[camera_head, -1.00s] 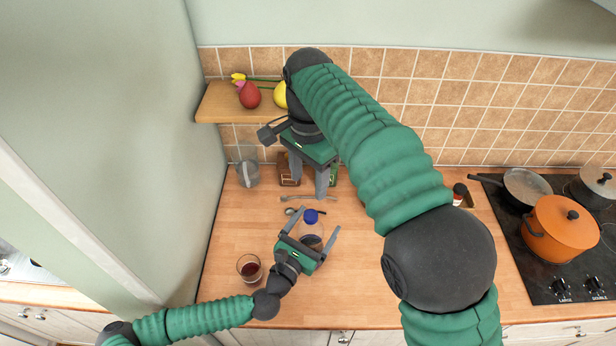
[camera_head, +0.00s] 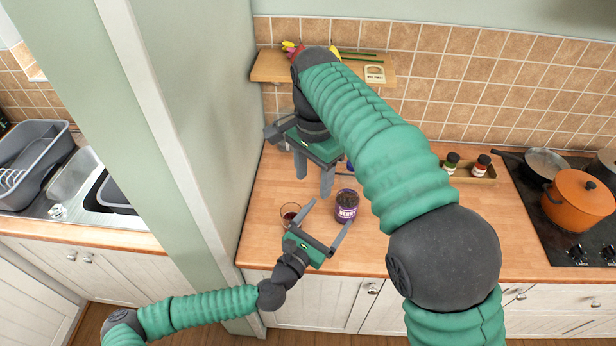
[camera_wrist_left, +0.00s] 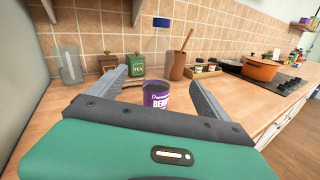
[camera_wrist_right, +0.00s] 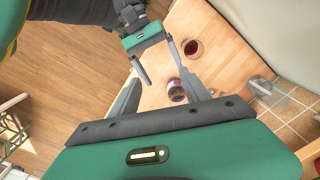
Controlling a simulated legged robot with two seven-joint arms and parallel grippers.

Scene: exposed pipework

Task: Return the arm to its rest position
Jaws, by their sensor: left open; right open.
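My left gripper (camera_head: 328,218) is open and empty, low in the head view, its fingers pointing at a purple can (camera_head: 346,207). In the left wrist view the can (camera_wrist_left: 157,95) shows upright between the finger lines, on the counter ahead. I cannot tell the exact gap. My right gripper (camera_head: 314,176) is open and empty, higher up, pointing down over the counter. The right wrist view looks down past its fingers (camera_wrist_right: 160,76) at my left gripper (camera_wrist_right: 157,70) and the can (camera_wrist_right: 176,90). My large right arm hides part of the counter.
A glass of dark liquid (camera_head: 290,213) stands left of the can. A blue cap (camera_wrist_left: 161,22) shows beyond it. The wall (camera_head: 205,130) is close on the left. A spice tray (camera_head: 465,173) and the hob with an orange pot (camera_head: 578,200) are right. Open floor lies below the counter.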

